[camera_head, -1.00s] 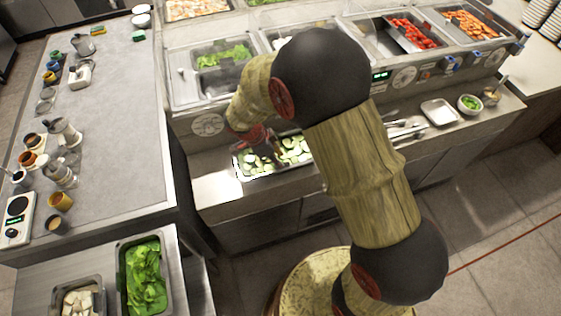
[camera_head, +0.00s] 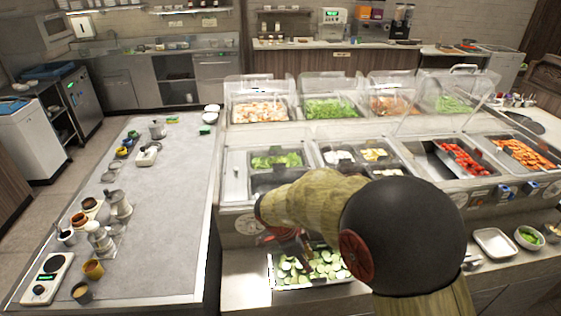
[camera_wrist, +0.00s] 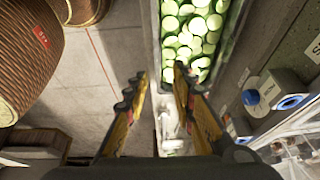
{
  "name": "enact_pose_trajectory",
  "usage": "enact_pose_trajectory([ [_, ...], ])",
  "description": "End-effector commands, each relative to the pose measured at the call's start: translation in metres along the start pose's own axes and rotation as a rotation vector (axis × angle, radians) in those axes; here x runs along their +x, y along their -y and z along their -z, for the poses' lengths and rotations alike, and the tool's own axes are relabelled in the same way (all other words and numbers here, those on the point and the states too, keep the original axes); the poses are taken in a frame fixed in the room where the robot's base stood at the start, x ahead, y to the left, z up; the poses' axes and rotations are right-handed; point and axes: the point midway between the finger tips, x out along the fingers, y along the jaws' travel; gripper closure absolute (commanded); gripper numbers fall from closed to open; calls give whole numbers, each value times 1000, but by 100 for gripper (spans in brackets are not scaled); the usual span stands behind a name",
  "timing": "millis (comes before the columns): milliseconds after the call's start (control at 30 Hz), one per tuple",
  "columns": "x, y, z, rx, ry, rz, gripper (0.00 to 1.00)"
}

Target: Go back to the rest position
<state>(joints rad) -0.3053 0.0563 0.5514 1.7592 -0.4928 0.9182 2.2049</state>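My gripper (camera_wrist: 160,85) shows in the wrist view with its two yellow-and-black fingers spread apart and nothing held between them. In the head view, my gripper (camera_head: 290,238) is partly hidden by my arm and sits at the left part of a metal tray of sliced cucumber. That cucumber tray (camera_head: 275,284) lies on the lower counter ledge. In the wrist view, the cucumber slices (camera_wrist: 194,32) lie beyond the fingertips. Whether the fingers touch the tray or slices cannot be told.
The topping counter (camera_head: 240,215) holds greens, white pieces, red pieces and carrots behind clear covers. A grey worktop (camera_head: 165,215) with cups, pots and a scale (camera_head: 45,280) stands left. An empty tray (camera_head: 494,243) and a bowl of greens (camera_head: 529,237) stand right.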

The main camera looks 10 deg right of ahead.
Motion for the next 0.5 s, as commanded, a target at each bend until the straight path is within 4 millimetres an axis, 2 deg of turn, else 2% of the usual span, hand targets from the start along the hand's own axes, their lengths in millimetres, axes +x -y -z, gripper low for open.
enact_pose_trajectory([
  [133,0,0,0,-57,0,0,74],
  [267,0,-1,-2,-244,6,-3,74],
  [400,8,-22,-7,-543,38,-40,74],
  [500,5,-40,-9,-753,75,-50,74],
])
